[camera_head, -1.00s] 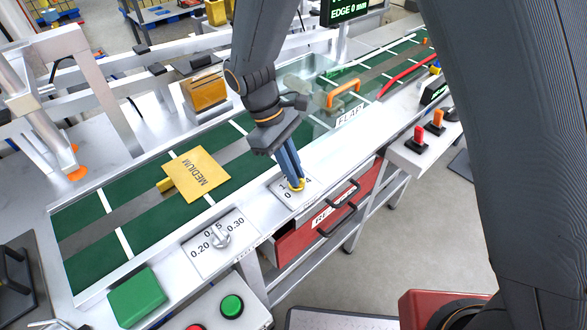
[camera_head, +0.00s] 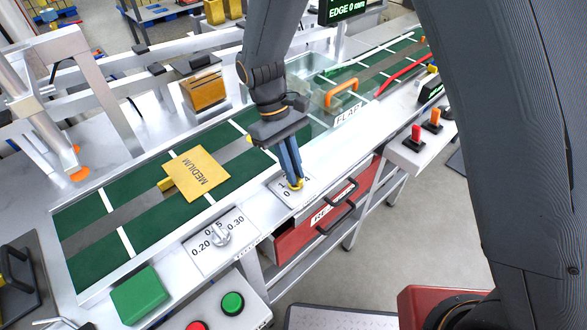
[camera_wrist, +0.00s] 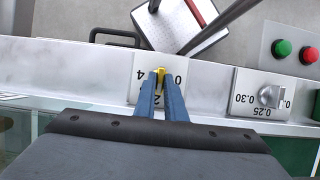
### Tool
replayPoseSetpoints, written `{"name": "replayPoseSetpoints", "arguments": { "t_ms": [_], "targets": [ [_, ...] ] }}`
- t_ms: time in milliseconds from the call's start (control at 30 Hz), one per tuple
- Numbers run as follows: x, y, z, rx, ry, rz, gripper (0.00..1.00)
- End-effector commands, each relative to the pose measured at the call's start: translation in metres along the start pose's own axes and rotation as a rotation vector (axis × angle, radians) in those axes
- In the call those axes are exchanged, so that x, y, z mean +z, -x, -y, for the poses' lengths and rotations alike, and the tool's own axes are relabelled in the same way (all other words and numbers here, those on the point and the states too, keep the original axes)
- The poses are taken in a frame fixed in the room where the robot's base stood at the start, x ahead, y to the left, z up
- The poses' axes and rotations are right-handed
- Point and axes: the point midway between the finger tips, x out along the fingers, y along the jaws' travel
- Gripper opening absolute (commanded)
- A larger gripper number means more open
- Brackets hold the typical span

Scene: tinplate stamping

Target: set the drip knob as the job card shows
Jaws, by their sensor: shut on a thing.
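The drip knob is a small yellow knob (camera_head: 297,184) on a white scale plate (camera_head: 279,190) on the machine's front rail. It also shows in the wrist view (camera_wrist: 160,73). My gripper (camera_head: 294,180) points down with its blue fingers shut on the knob; in the wrist view its fingertips (camera_wrist: 160,78) are on either side of it. The fingers hide part of the scale; a 0 and a 4 show, and a digit that looks like 2 is partly covered. The job card (camera_head: 197,173) is a yellow sheet reading MEDIUM, lying over the green belt.
A second dial (camera_head: 220,234) marked 0.20 to 0.30 is left of the knob. A green button (camera_head: 232,303) and a red button (camera_head: 197,326) are at the front. A red drawer (camera_head: 325,213) is below the rail. A clear flap with an orange handle (camera_head: 342,93) stands behind.

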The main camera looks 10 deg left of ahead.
Motion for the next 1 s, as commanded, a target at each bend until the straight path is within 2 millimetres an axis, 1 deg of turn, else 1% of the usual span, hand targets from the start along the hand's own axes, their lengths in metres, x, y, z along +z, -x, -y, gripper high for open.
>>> {"name": "replayPoseSetpoints", "arguments": {
  "t_ms": [67, 100, 200, 467, 567, 667, 900, 1000],
  "targets": [
    [0.001, 0.000, 0.000, 0.000, 0.000, 0.001, 0.00],
    [0.001, 0.000, 0.000, 0.000, 0.001, 0.001, 0.13],
    [0.001, 0.000, 0.000, 0.000, 0.001, 0.001, 0.29],
    [0.000, 0.000, 0.000, 0.001, 0.001, 0.000, 0.29],
    [-0.001, 0.004, 0.000, 0.001, 0.001, -0.002, 0.29],
    [-0.002, 0.016, -0.001, 0.002, 0.001, -0.004, 0.29],
    [-0.002, 0.055, -0.001, 0.002, 0.002, -0.004, 0.29],
    [-0.001, 0.067, -0.001, 0.001, 0.001, -0.002, 0.29]
  ]
}}
